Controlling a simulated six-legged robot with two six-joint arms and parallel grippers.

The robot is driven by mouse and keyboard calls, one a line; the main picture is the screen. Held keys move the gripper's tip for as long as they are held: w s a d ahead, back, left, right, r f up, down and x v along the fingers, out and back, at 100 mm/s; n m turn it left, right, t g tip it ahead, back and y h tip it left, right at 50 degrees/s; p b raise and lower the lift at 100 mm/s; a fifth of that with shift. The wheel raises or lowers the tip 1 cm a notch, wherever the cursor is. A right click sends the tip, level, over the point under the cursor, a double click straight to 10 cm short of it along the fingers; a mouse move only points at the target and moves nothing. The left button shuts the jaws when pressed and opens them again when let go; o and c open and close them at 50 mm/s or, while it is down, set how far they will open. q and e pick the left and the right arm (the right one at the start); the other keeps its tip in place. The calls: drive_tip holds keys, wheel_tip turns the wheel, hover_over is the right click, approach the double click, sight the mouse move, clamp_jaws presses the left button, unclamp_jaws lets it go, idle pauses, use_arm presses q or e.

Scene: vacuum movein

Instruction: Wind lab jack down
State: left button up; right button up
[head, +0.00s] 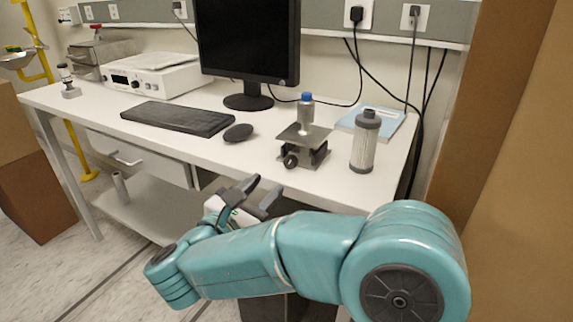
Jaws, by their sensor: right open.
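The lab jack (303,147) stands on the white bench near its front right. It has a flat grey top plate, and a dark round knob (290,161) shows at its lower left. A small bottle with a blue cap (306,112) stands upright on the top plate. My right gripper (254,194) is open and empty, just in front of the bench's front edge, lower and left of the jack and apart from it. My left gripper is not in view.
A grey cylindrical filter (365,142) stands close right of the jack, with a blue booklet (371,122) behind it. A mouse (238,132), keyboard (178,117) and monitor (248,45) are to the left. A brown panel (505,110) bounds the right side.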

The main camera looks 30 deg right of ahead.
sight(289, 163)
drive_tip(key=x, duration=0.9)
drive_tip(key=shift+w+p, duration=0.1)
drive_tip(key=shift+p, duration=0.3)
drive_tip(key=shift+c, duration=0.2)
